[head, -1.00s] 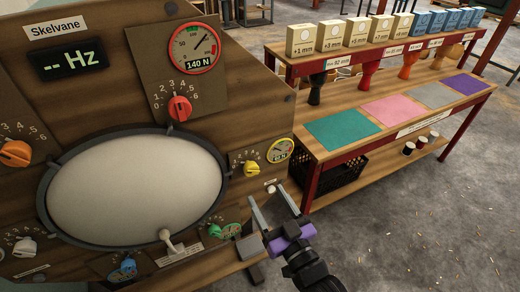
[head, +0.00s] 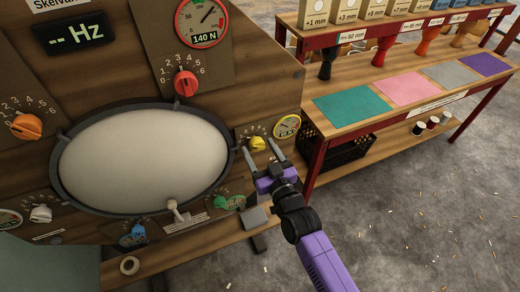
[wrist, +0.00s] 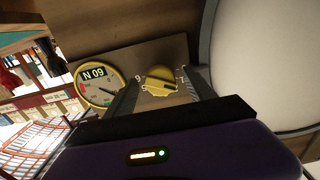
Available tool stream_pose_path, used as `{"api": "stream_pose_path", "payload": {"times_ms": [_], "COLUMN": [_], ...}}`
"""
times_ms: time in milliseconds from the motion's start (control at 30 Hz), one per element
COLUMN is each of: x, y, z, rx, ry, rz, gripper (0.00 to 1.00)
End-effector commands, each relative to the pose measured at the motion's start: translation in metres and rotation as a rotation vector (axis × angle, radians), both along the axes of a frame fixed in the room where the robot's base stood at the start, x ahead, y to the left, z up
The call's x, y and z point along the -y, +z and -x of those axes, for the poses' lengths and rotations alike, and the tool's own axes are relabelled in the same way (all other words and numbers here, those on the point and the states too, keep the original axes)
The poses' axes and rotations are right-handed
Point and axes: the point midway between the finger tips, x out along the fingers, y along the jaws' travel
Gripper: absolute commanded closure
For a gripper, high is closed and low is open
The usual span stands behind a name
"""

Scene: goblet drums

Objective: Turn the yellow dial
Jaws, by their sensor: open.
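The yellow dial (head: 258,143) is a small knob on the wooden panel, right of the big pale drumhead (head: 143,158). It also shows in the wrist view (wrist: 160,80), with its number scale partly hidden by my fingers. A yellow-rimmed gauge (head: 287,126) is beside it; in the wrist view the gauge (wrist: 99,85) appears upside down. My gripper (head: 262,149) is open, its two grey fingers pointing at the panel. In the wrist view the dial lies between the fingertips (wrist: 160,88); I cannot tell whether they touch it.
A red dial (head: 185,83), an orange dial (head: 26,127), a green dial (head: 221,202) and a white lever (head: 173,207) are on the same panel. A red-framed bench (head: 315,150) with coloured mats stands to the right.

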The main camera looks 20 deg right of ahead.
Motion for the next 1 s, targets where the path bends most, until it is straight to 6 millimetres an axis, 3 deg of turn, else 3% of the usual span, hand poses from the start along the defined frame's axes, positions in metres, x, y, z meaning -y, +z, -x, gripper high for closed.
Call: {"api": "stream_pose_path", "payload": {"times_ms": [200,500,1000], "x": [0.0001,0.0,-0.0003], "y": [-0.0004,-0.0005,-0.0009], "z": [0.0001,0.0003,0.0], "rx": [-0.001,-0.001,0.0], "ry": [0.0,0.0,0.0], "rz": [0.0,0.0,-0.158], "gripper": [0.39,0.97,0.99]}}
